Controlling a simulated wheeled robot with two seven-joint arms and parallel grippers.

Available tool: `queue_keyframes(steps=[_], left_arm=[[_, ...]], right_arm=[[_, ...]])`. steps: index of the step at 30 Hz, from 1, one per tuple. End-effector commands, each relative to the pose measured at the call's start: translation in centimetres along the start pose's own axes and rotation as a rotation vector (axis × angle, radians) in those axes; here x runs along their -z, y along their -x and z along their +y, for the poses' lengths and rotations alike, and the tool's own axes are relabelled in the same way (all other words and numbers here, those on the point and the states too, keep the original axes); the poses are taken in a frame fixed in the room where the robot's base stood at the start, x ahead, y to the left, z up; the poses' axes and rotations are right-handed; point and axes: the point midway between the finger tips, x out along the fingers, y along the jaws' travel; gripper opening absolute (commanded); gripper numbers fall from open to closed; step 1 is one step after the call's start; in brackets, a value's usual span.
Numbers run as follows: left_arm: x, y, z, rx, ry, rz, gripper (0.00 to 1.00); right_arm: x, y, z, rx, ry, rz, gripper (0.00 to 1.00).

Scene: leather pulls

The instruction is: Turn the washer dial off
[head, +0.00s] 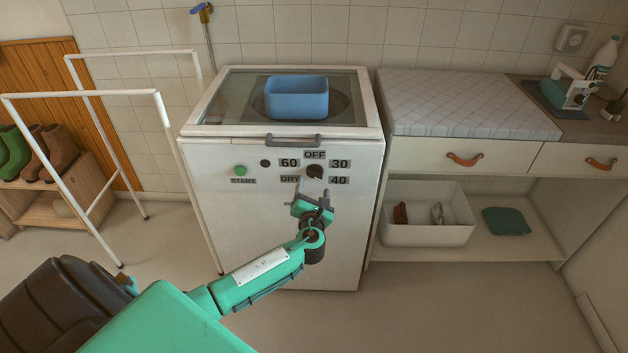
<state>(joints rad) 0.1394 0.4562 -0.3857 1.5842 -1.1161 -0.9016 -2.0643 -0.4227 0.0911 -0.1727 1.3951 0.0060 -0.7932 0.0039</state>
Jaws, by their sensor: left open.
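The white washer (245,225) stands in the middle of the head view, with its front panel towards me. The dark round dial (314,171) sits on the panel, ringed by the labels OFF at the top, 30, 40, DRY and 60. The gripper covers part of the dial's lower side, and I cannot tell where its pointer stands. My left gripper (314,187) is open, with its fingertips at or just in front of the dial's lower edge. I cannot tell whether they touch it. My right gripper is not in view.
A green START button (240,171) and a small dark knob (265,163) sit left of the dial. A blue tub (296,97) stands on the washer's lid. A white drying rack (80,94) is at the left. A drawer counter (430,151) is at the right.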

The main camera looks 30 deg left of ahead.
Motion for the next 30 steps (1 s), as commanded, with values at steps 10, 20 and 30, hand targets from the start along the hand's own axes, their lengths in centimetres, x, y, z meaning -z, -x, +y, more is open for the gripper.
queue_keyframes(steps=[10, 20, 30], left_arm=[[0.0, -4.7, 0.0, 0.000, 0.000, 0.000, 0.69], [0.1, -5.1, 0.0, 0.001, 0.000, 0.001, 0.69], [0.1, -5.0, -0.1, 0.001, 0.001, 0.001, 0.24]], right_arm=[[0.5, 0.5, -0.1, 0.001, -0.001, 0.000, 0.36], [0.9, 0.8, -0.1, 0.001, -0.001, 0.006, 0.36], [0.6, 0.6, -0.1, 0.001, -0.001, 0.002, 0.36]])
